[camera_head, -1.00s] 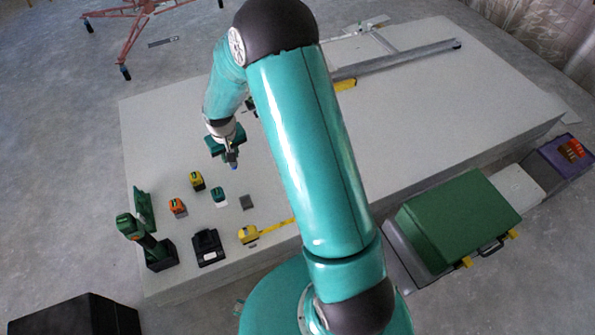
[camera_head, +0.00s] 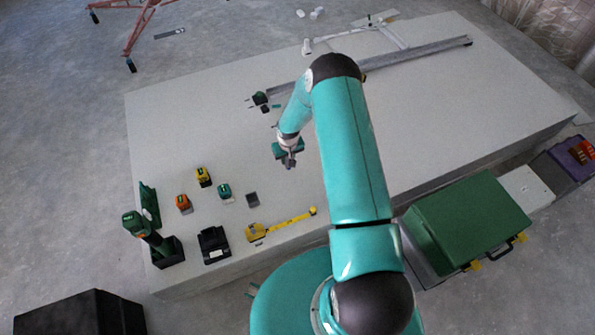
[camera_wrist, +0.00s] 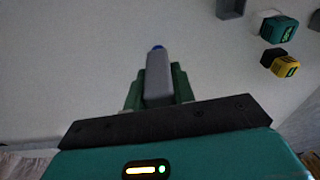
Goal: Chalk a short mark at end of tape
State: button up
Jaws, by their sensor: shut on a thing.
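A yellow tape measure (camera_head: 256,232) lies near the panel's front edge in the head view. Its yellow tape (camera_head: 290,220) is drawn out to the right over the white panel (camera_head: 220,110) and ends in a small end piece (camera_head: 313,210). My gripper (camera_head: 290,160) is above the panel, up from the tape in the picture and apart from it. In the wrist view, my gripper's green fingers (camera_wrist: 158,88) are shut on a grey chalk holder with a blue tip (camera_wrist: 158,62). The tip points away from the wrist over bare panel; its gap to the surface is unclear.
Several small colored tools, a black charger (camera_head: 213,244), a grey block (camera_head: 252,199) and a green drill (camera_head: 140,225) stand at the panel's left front. A long metal rail (camera_head: 415,53) lies at the back.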

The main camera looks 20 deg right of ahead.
jog(key=shift+s+d+f, duration=0.25)
jog(key=shift+d+f, duration=0.25)
jog(key=shift+f, duration=2.1)
jog(key=shift+s+d+f, duration=0.2)
jog(key=shift+d+f, duration=0.3)
jog(key=shift+f, duration=2.05)
jog(key=shift+s+d+f, duration=0.25)
jog(key=shift+d+f, duration=0.25)
jog(key=shift+f, duration=2.1)
jog(key=shift+f, duration=0.65)
jog(key=shift+s, duration=0.2)
jog(key=shift+s, duration=0.85)
jog(key=shift+s, duration=0.1)
jog(key=shift+s+r, duration=0.1)
jog(key=shift+s, duration=3.45)
